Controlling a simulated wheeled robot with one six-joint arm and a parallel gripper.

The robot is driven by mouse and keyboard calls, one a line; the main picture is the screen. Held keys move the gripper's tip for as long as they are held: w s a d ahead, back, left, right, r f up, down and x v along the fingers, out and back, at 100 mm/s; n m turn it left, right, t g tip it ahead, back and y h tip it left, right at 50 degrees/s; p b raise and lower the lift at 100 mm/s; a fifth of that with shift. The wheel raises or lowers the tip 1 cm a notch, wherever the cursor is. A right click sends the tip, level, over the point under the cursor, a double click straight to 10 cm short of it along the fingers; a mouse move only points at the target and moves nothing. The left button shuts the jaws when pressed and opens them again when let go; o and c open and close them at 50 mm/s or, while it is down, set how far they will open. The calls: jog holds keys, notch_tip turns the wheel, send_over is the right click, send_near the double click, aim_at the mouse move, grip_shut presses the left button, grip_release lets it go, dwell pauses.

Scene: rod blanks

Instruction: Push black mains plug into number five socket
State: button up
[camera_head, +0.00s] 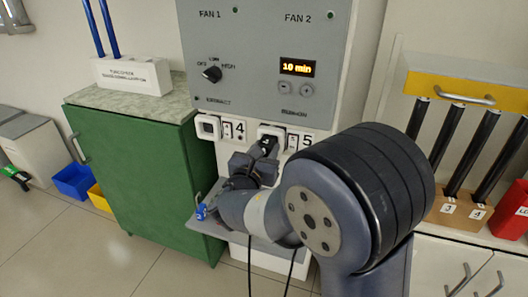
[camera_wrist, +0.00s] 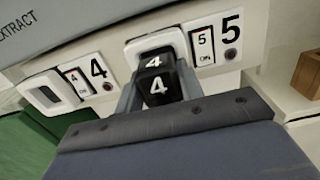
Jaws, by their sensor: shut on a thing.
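The black mains plug (camera_wrist: 157,84), marked with a white 4, is between the fingers of my gripper (camera_wrist: 160,92). My gripper also shows in the head view (camera_head: 262,160), partly behind my arm. The plug is at the face of the number five socket (camera_wrist: 133,52), a white-framed outlet left of the switch and the 5. This socket shows in the head view (camera_head: 264,130) too. The plug covers most of the socket face, so I cannot tell how far in it sits. The number four socket (camera_wrist: 48,94) is empty, to the left.
A grey control panel (camera_head: 255,60) is above the sockets. A grey shelf (camera_head: 207,225) with a small blue item (camera_head: 201,212) is below, and dark cables hang down. A green cabinet (camera_head: 150,180) stands left. Black rods (camera_head: 470,150) in a numbered wooden block stand right.

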jog(key=shift+w, duration=0.15)
jog(key=o, duration=1.1)
jog(key=shift+d, duration=0.1)
jog(key=shift+o, duration=0.2)
jog(key=p+v, duration=0.1)
jog(key=v, duration=0.9)
jog(key=shift+s, duration=0.35)
jog(key=shift+w, duration=0.15)
jog(key=b+x, duration=0.1)
jog(key=x, duration=0.9)
jog(key=shift+w, duration=0.25)
jog(key=shift+s, duration=0.3)
